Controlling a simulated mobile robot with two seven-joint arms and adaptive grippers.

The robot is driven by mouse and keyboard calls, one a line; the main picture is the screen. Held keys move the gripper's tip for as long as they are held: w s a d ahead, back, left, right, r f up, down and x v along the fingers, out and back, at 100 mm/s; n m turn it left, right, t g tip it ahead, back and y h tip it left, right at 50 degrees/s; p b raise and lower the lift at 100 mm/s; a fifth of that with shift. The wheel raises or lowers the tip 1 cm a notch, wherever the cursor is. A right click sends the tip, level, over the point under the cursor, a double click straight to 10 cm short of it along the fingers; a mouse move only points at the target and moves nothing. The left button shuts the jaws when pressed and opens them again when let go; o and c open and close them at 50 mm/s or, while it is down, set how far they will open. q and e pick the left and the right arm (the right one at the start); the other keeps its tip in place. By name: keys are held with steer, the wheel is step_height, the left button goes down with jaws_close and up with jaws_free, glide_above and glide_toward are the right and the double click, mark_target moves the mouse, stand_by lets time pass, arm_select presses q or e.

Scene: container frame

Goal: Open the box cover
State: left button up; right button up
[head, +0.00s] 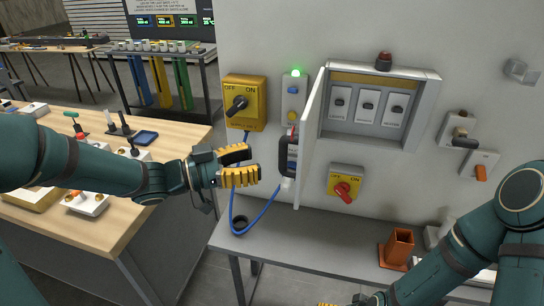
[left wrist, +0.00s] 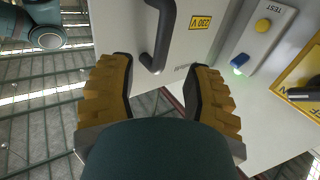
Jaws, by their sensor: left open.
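The grey wall box (head: 432,90) has its cover (head: 311,135) swung out on the left side, seen nearly edge-on, so several switches inside show. The cover's dark handle (head: 287,157) is on its outer face, and it also shows in the left wrist view (left wrist: 168,35). My left gripper (head: 255,163) is open and empty, left of the cover and apart from the handle in the head view. In the left wrist view its two yellow fingers (left wrist: 163,95) are spread below the handle's end. Only a yellow tip of my right gripper (head: 340,304) shows at the bottom edge.
A yellow rotary switch (head: 245,102) and a test panel with a green lamp (head: 295,73) are left of the cover. A blue cable (head: 236,205) hangs below. A grey bench (head: 300,235) runs underneath, with an orange holder (head: 397,249) on it.

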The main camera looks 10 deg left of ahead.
arm_select(q)
steer(key=shift+v, duration=2.15)
